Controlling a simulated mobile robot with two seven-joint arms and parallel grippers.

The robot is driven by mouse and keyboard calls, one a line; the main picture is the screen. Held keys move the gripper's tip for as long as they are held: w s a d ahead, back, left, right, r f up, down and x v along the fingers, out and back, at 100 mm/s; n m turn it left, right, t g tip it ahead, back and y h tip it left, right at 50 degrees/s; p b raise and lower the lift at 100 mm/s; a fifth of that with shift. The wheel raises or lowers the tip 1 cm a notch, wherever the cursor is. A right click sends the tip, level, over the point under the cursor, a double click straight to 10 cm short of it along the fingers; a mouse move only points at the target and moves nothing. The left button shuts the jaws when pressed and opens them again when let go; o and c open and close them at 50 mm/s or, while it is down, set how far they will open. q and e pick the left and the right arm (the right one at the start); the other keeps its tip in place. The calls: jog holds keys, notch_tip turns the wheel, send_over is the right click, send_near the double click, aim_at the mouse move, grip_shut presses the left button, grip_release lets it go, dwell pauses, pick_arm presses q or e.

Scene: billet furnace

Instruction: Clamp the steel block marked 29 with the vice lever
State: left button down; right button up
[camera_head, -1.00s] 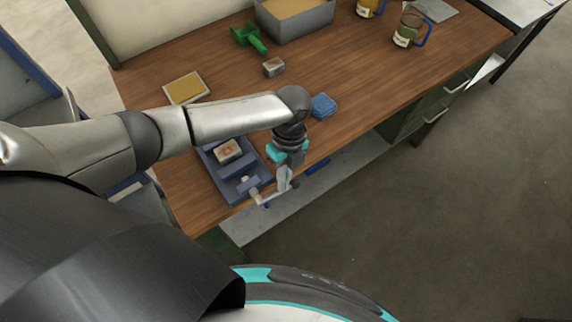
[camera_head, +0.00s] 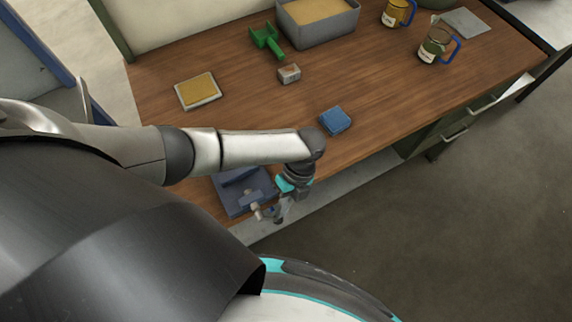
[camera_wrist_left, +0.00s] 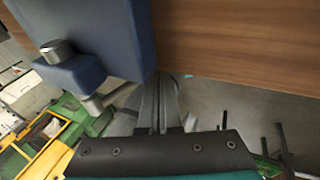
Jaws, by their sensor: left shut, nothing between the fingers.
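The blue vice (camera_head: 229,199) sits at the front edge of the wooden bench, partly covered by my left arm. Its grey lever (camera_head: 257,211) is at the front end, and a pale bar beside the vice shows in the left wrist view (camera_wrist_left: 97,104). My left gripper (camera_head: 279,214) points down just right of the lever, past the bench edge. Its fingers (camera_wrist_left: 160,98) are shut and empty; I cannot tell whether they touch the lever. The block in the vice is hidden behind my arm now. Another small steel block (camera_head: 289,73) lies farther back; no number is readable.
A blue pad (camera_head: 335,120) lies right of my arm, and a yellow-topped tray (camera_head: 198,91) lies behind it. A green scoop (camera_head: 267,40), a grey bin (camera_head: 322,30) and mugs (camera_head: 437,45) are at the back. Open floor lies in front of the bench.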

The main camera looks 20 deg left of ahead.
pick_arm(q)
jog(key=shift+s+a+f, duration=0.5)
jog(key=shift+s+f, duration=0.15)
jog(key=shift+f, duration=0.1)
jog(key=shift+s+a+f, duration=0.25)
jog(key=shift+s, duration=0.1)
pick_arm(e)
jog(key=shift+w+a, duration=0.15)
jog(key=shift+w, duration=0.2)
pick_arm(q)
jog(key=shift+s+a+f, duration=0.15)
jog(key=p+v, duration=0.1)
jog(key=v, duration=1.4)
jog(key=shift+w+r, duration=0.2)
jog(key=shift+r, duration=0.15)
pick_arm(e)
jog(key=shift+r, duration=0.55)
pick_arm(q)
jog(key=shift+d, duration=0.2)
